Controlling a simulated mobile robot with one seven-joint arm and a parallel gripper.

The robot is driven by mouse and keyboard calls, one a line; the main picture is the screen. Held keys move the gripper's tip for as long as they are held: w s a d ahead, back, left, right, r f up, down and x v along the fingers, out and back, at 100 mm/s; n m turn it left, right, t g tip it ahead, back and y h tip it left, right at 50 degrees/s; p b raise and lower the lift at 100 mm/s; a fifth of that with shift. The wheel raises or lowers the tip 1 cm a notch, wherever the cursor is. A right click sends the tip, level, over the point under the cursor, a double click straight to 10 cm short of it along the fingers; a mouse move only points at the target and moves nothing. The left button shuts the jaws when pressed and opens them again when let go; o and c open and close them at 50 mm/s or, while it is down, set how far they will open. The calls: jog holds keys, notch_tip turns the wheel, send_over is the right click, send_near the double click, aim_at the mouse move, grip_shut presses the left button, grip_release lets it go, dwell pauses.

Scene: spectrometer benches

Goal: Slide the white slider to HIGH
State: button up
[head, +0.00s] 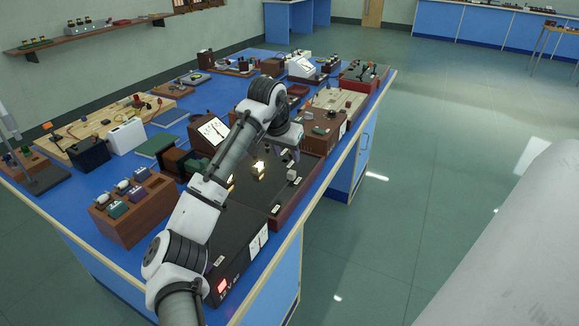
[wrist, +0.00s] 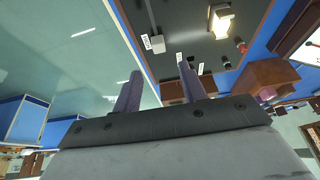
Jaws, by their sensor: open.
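A small white block, which looks like the white slider (wrist: 157,44), sits on the dark top of a box in the wrist view, with small white labels near it. In the head view my gripper (head: 286,154) hangs over the panel's far side, partly hidden by my arm.
A lit lamp (head: 259,167) stands on the same dark panel. A black box with a red display (head: 222,286) is at the near end. A brown box (head: 322,130) stands behind the panel. Several instruments crowd the blue bench; the floor (head: 440,170) to the right is clear.

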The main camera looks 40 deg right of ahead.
jog(key=v, duration=0.5)
jog(key=shift+a+r+b, duration=0.1)
jog(key=shift+r+b, duration=0.2)
jog(key=shift+b, duration=0.05)
